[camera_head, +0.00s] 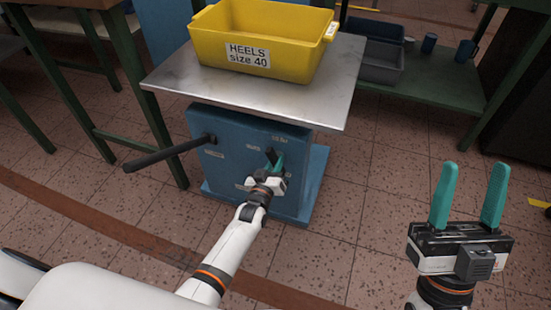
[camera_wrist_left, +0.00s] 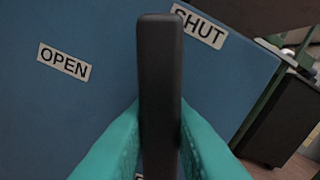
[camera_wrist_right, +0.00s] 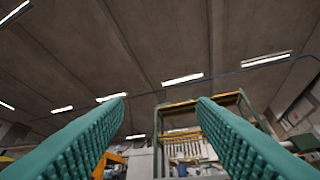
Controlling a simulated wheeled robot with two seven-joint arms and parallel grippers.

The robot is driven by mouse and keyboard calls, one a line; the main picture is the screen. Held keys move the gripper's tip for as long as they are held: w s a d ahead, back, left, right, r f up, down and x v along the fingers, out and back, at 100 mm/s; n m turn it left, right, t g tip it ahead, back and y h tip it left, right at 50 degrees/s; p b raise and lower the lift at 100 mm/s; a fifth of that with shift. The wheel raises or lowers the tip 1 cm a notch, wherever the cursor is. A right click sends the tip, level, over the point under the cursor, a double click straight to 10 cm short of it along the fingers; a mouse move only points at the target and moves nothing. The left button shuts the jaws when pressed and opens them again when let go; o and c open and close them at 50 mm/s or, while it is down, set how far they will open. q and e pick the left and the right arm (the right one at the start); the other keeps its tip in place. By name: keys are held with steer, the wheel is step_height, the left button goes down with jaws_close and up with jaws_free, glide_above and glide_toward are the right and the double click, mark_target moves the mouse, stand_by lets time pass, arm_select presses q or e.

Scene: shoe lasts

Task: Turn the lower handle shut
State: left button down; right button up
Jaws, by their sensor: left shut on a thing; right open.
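The lower handle (camera_wrist_left: 160,70) is a black bar on the blue cabinet front (camera_wrist_left: 80,110). In the left wrist view it stands almost upright between the OPEN label (camera_wrist_left: 64,61) at left and the SHUT label (camera_wrist_left: 200,25) at upper right, close to SHUT. My left gripper (camera_wrist_left: 160,145) has its teal fingers closed on both sides of the bar. In the head view my left gripper (camera_head: 275,168) is at the cabinet's right part and hides most of the handle (camera_head: 270,154). My right gripper (camera_head: 468,197) is open, empty and raised, away from the cabinet.
A long dark lever (camera_head: 165,156) sticks out from the cabinet's left part. A metal tabletop (camera_head: 305,100) above the cabinet carries a yellow HEELS size 40 bin (camera_head: 262,28). A green shelf (camera_head: 440,85) with a grey crate and blue mugs stands at right. The floor between is clear.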

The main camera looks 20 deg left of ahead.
arm_select(q)
steer(key=m+p, duration=0.1)
steer(key=m, duration=0.2)
steer(key=shift+f+m, duration=0.1)
steer(key=shift+m, duration=1)
arm_select(e)
steer(key=w+f+g+h, duration=0.2)
steer(key=w+f+g, duration=0.2)
steer(key=w+g, duration=0.1)
steer(key=shift+a+f, duration=0.3)
steer(key=shift+f, duration=0.05)
arm_select(q)
steer(key=c, duration=1.3)
jaws_free()
